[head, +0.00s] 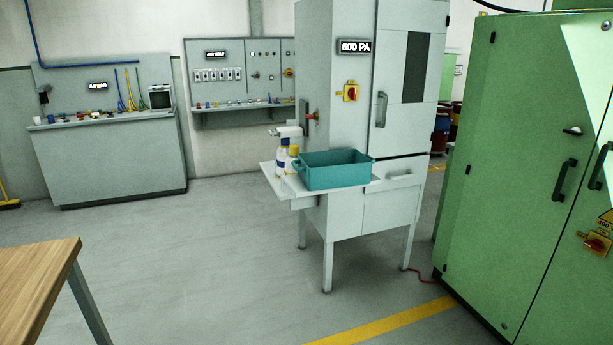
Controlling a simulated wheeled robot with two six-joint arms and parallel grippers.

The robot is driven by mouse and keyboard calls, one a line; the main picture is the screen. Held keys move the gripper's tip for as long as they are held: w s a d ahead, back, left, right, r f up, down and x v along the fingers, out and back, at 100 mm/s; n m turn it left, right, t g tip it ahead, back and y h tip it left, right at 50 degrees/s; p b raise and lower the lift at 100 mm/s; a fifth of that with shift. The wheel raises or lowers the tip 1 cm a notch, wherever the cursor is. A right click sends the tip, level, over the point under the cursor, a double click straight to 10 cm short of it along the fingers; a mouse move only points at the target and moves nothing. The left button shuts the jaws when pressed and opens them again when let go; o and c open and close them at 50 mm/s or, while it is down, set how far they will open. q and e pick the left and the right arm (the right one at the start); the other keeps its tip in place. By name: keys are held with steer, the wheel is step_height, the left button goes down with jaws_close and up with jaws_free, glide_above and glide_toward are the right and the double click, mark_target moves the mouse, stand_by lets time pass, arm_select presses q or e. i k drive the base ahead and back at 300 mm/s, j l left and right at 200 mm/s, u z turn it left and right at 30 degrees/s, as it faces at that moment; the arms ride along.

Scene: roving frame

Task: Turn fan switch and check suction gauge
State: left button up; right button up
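A grey cabinet (345,110) on legs stands right of centre. A red rotary switch on a yellow plate (351,92) is on its face; I cannot read a label or the knob's exact position. Above it, a black-framed display (355,47) appears to read 600 PA. Another red and yellow rotary switch (597,243) is on the green cabinet at the right edge. I cannot tell from labels which switch is the fan's. Neither of my grippers shows in the head view.
A shelf (292,203) on the grey cabinet holds a teal bin (336,170) and bottles (284,158). A large green cabinet (500,150) blocks the right. A wooden table (35,280) is at lower left. A workbench (110,160) stands behind. The middle floor is clear.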

mark_target(351, 93)
steer(key=i+z, duration=0.2)
steer(key=i, duration=0.3)
steer(key=i+j+z, duration=0.25)
steer(key=i, duration=0.2)
steer(key=i+l, duration=0.85)
steer(key=l, duration=0.1)
